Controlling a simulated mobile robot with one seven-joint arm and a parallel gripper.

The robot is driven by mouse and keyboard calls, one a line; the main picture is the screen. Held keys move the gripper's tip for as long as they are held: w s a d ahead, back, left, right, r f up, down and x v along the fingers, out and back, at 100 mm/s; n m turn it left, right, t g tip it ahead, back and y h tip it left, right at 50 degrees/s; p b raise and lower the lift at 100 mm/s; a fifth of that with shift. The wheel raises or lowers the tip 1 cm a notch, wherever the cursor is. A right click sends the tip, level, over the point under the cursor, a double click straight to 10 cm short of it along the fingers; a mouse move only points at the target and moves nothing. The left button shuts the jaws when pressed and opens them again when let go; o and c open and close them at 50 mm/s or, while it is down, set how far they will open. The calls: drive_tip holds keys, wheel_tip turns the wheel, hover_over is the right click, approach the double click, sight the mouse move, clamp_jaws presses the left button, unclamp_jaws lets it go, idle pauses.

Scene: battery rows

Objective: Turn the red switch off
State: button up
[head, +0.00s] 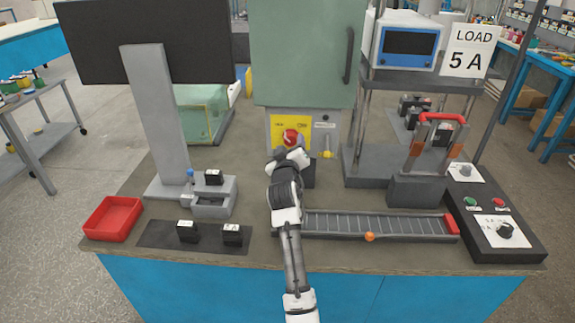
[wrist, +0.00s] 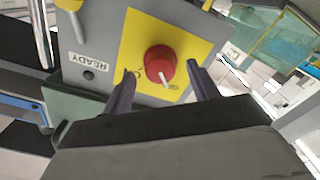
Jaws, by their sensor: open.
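The red switch (head: 291,138) is a round red knob on a yellow plate (head: 306,127) low on the front of the grey-green cabinet. In the wrist view the red switch (wrist: 160,65) shows a pale pointer mark at its rim, with small markings on the yellow plate (wrist: 135,50) around it. My gripper (wrist: 158,85) is open, with one dark finger on each side of the knob. The fingers look apart from the knob; how deep they reach is hard to tell. In the head view my gripper (head: 291,156) hides the lower part of the switch.
A READY label (wrist: 88,62) and a yellow lever (head: 327,147) are beside the switch plate. A press frame with a red handle (head: 443,117) stands to the right. A ribbed conveyor (head: 385,224), a red tray (head: 112,218) and a control box (head: 495,225) are on the bench.

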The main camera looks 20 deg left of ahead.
drive_tip(key=b+v, duration=0.2)
drive_tip(key=v, duration=0.9)
drive_tip(key=shift+s+b, duration=0.3)
drive_tip(key=shift+d, duration=0.1)
